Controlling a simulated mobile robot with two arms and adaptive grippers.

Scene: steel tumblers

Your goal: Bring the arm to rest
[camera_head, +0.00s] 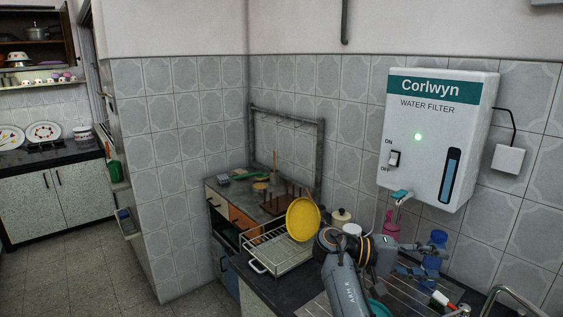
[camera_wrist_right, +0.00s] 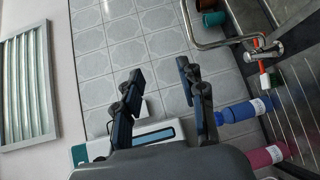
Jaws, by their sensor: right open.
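My right arm (camera_head: 345,285) reaches in from the bottom of the head view, over the counter by the sink. My right gripper (camera_head: 430,261) points to the right, in front of the blue bottle (camera_head: 437,240). In the right wrist view its fingers (camera_wrist_right: 160,72) are spread apart with nothing between them. Behind them are wall tiles and part of the water filter (camera_wrist_right: 150,137). The blue bottle also shows in the wrist view (camera_wrist_right: 245,110), to the right of the fingers. My left gripper is not in view.
The water filter (camera_head: 437,140) hangs on the wall above the gripper. A pink bottle (camera_head: 391,227) stands below it. A curved steel tap (camera_head: 508,294) is at the lower right. A wire dish rack (camera_head: 277,250) with a yellow plate (camera_head: 302,218) is left of the arm. Floor at left is clear.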

